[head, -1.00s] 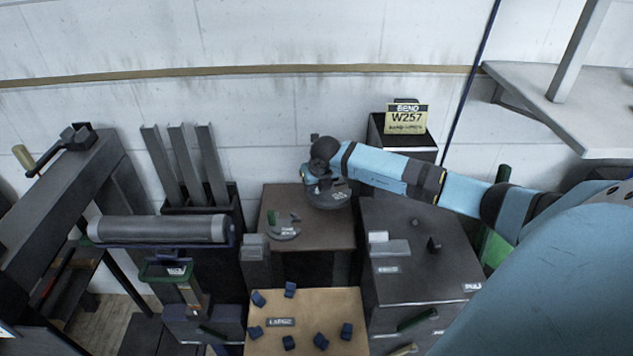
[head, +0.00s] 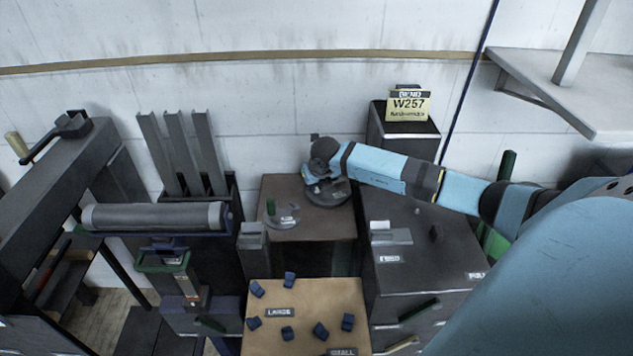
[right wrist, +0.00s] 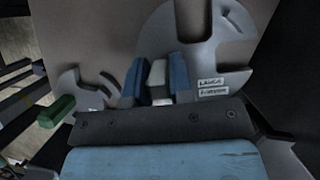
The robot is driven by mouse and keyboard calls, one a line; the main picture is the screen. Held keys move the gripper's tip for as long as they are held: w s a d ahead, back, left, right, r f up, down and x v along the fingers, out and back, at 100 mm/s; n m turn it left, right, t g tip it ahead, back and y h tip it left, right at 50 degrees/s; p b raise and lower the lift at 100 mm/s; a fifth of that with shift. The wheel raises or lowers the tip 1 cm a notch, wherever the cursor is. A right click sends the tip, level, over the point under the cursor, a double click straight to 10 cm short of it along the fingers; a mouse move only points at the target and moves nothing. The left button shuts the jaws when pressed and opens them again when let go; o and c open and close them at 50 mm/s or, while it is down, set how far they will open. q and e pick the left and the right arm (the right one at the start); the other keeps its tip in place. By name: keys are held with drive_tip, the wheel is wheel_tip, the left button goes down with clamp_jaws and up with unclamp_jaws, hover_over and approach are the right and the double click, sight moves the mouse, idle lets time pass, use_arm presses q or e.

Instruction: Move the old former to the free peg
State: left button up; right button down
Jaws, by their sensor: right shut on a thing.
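A round grey former (head: 335,195) with a curved slot is on the dark table at the back in the head view. In the right wrist view this former (right wrist: 210,55) carries a two-line label whose first word looks like LARGE. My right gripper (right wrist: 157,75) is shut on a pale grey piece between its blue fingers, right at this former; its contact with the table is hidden. My left gripper is out of view.
A tan board (head: 300,310) with several dark blue blocks and a LARGE label is in front. The grey cabinet (head: 430,270) stands right of the table. A roller (head: 150,216) and grey channels (head: 180,150) are at the left. A W257 sign (head: 408,105) stands behind.

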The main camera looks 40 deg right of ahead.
idle(0.9)
drive_tip(key=c, duration=0.9)
unclamp_jaws()
drive_tip(key=shift+f, duration=0.2)
drive_tip(key=v, duration=1.4)
drive_tip(key=shift+s, duration=0.1)
